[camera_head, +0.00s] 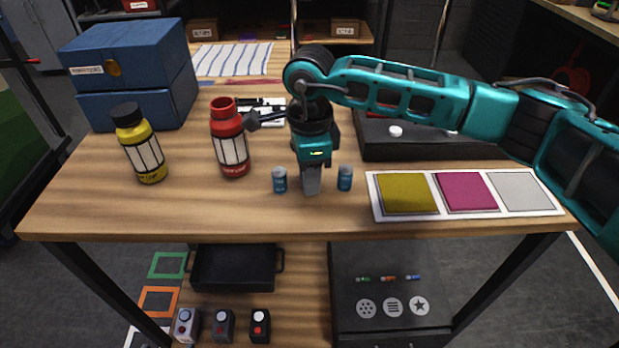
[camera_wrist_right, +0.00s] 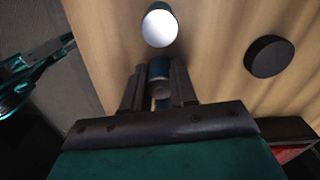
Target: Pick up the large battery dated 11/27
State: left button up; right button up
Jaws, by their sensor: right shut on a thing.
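My right gripper (camera_head: 311,190) points down at the front middle of the table. In the right wrist view its jaws (camera_wrist_right: 160,95) are shut around a small blue battery (camera_wrist_right: 159,69). The head view hides this battery behind the fingers. One similar blue battery (camera_head: 280,180) stands upright just left of the gripper, and another blue battery (camera_head: 345,178) stands just right of it. Both look apart from the fingers. Their labels are too small to read, so I cannot tell the dates. My left gripper is not clearly seen.
A red bottle (camera_head: 230,145) and a yellow bottle (camera_head: 142,150) stand to the left, with blue boxes (camera_head: 135,75) behind. A card with yellow, pink and grey squares (camera_head: 437,179) lies to the right, before a black box (camera_head: 372,148). The table's front edge is close.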

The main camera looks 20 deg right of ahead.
grip_shut()
jog(key=shift+r, duration=0.1)
